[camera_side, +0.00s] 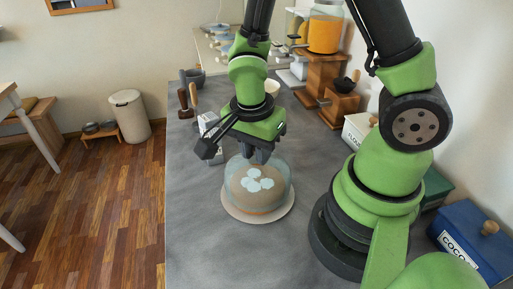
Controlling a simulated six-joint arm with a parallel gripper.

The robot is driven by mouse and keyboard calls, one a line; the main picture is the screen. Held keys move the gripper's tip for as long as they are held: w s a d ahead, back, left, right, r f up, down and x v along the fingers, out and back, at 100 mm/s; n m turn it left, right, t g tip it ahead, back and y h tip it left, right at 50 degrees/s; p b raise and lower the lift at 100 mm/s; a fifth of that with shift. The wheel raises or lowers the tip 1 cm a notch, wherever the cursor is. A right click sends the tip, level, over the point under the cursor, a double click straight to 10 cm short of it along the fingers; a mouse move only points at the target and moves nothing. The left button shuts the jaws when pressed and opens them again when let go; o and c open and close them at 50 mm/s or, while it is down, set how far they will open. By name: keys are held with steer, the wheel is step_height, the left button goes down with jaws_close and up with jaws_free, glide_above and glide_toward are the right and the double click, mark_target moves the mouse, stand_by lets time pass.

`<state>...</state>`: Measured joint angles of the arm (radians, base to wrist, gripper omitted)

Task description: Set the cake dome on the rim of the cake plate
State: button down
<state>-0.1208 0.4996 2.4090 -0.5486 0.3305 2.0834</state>
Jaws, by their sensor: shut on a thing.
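The cake dome (284,175) is a clear glass cover, low and round, standing around a brown cake (248,198) with pale patches on top. The cake plate (264,219) is a pale pinkish disc on the grey counter under them. The dome looks upright; I cannot tell whether its lower edge touches the plate's rim or hangs slightly above it. My gripper (259,156) points down over the top of the dome and is shut on it, apparently at its knob, which the fingers hide.
The grey counter (200,240) is clear in front and left of the plate. Along the wall are a wooden grinder (341,103), a white canister (358,128) and a blue canister (474,243).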

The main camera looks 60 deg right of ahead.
mark_target(253, 163)
steer(key=shift+f, duration=1.1)
steer(key=c, duration=0.9)
jaws_free()
steer(key=shift+r, duration=0.15)
steer(key=r, duration=0.3)
steer(key=a+r, duration=0.1)
steer(key=r, duration=0.5)
steer(key=shift+w+a+r, duration=0.1)
steer(key=shift+a, duration=0.05)
steer(key=shift+r, duration=0.2)
